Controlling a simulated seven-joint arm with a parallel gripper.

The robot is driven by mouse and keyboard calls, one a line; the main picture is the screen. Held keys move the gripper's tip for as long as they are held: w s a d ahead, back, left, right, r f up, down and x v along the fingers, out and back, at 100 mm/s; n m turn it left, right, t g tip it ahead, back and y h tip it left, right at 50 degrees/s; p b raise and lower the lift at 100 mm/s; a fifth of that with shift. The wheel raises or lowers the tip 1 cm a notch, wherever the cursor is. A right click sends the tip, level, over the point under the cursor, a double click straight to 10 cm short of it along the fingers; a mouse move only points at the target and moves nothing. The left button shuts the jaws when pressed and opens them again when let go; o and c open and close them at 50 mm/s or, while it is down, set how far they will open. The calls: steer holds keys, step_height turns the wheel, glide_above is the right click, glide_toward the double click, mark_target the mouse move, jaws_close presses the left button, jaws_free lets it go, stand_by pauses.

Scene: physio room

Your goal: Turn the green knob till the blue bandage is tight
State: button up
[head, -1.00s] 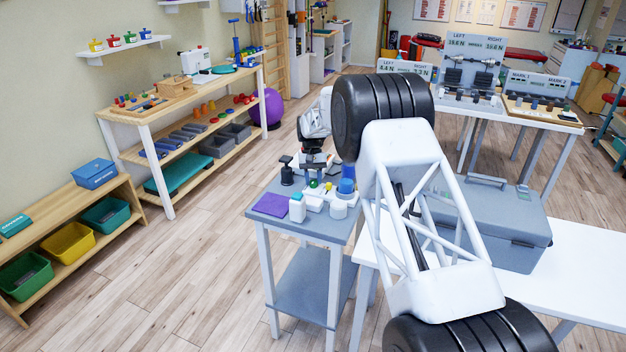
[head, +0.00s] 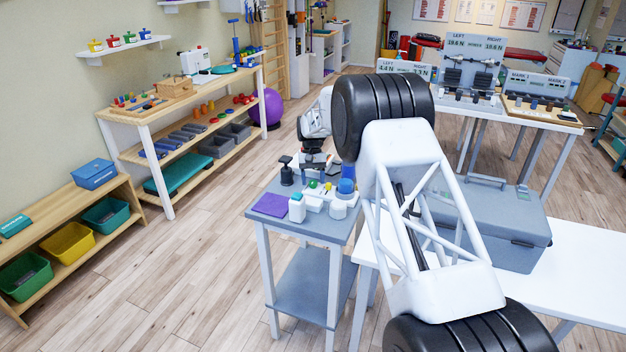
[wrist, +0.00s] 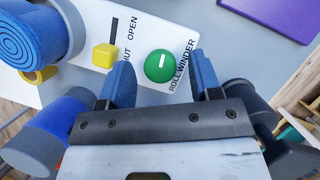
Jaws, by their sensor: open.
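The green knob (wrist: 160,65) sits on a white panel marked "ROLL WINDER" in the wrist view, with a short white line on its face. My gripper (wrist: 164,75) is open, its two blue fingers apart; the knob lies between and just beyond the fingertips, and I cannot tell any contact. A blue roll (wrist: 30,30), which looks like the bandage, is at the upper left of the wrist view. Another blue roll (wrist: 48,125) is at the lower left. In the head view the small green knob (head: 313,184) shows on the grey table below my wrist. Whether the bandage is tight cannot be seen.
A yellow slider (wrist: 104,55) stands beside the knob on the panel, near "OPEN". A purple pad (head: 271,204) and a white bottle with a teal cap (head: 297,210) stand on the small grey table (head: 335,232). A black-knobbed post (head: 286,172) stands at its back left.

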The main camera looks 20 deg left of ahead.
steer(key=v, duration=0.7)
steer(key=shift+w+r, duration=0.15)
steer(key=shift+r, duration=0.15)
stand_by(0.4)
